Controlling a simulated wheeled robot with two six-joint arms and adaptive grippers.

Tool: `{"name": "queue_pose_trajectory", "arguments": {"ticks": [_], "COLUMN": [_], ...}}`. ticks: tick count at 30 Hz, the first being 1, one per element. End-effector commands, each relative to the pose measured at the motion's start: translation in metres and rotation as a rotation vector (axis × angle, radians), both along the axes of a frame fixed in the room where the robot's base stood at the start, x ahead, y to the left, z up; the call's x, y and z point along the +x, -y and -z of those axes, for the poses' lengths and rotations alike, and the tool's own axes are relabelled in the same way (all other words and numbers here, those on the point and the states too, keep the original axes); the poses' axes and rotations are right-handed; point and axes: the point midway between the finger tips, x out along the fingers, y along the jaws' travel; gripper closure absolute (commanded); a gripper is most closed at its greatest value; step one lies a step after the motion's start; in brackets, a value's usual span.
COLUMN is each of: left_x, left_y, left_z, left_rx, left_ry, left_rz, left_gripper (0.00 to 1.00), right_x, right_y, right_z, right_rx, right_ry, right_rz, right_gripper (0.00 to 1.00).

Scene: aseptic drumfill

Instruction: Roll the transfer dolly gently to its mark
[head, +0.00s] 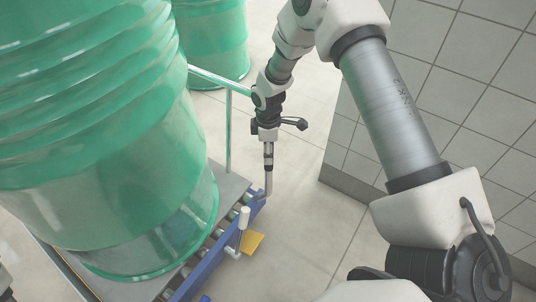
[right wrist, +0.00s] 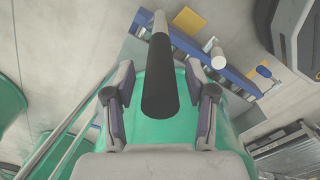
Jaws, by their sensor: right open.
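The transfer dolly (head: 205,268) has a blue frame with rollers, and it also shows in the right wrist view (right wrist: 185,58). A large green drum (head: 95,130) stands over it and hides much of it. An upright handle (head: 268,183) rises at the dolly's far end, with a black grip (right wrist: 160,75). My right gripper (head: 268,146) is open above the handle, pointing down. In the wrist view its fingers (right wrist: 162,82) stand on both sides of the grip, with gaps. A yellow patch (head: 251,243) lies beside the frame; I cannot tell whether it is the mark. My left gripper is not in view.
A white-topped lever (head: 243,220) stands at the frame's side. A pale green rail (head: 228,130) runs behind the dolly. Another green drum (head: 212,45) stands farther back. A tiled wall (head: 445,100) rises at the right. Bare floor (head: 310,235) lies between wall and dolly.

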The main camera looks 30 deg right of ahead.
Motion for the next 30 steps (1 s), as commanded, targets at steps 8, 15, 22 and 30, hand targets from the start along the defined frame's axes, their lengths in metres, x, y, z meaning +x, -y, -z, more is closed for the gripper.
{"name": "queue_pose_trajectory", "arguments": {"ticks": [8,15,22,30], "left_x": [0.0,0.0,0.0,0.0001], "left_y": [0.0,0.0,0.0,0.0], "left_z": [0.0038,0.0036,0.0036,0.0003], "left_rx": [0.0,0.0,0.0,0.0], "left_ry": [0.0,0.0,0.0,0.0], "left_rz": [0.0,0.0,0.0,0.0], "left_gripper": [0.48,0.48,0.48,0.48], "right_x": [0.0,0.0,-0.0002,-0.0008], "right_y": [-0.0001,-0.0001,-0.0001,-0.0008], "right_z": [0.0132,0.0129,0.0129,0.0123], "right_rx": [0.001,0.0,0.0,0.001], "right_ry": [0.001,0.0,0.0,-0.001], "right_rz": [0.0,0.0,0.0,0.0], "right_gripper": [0.44,0.69,1.0,1.0]}}
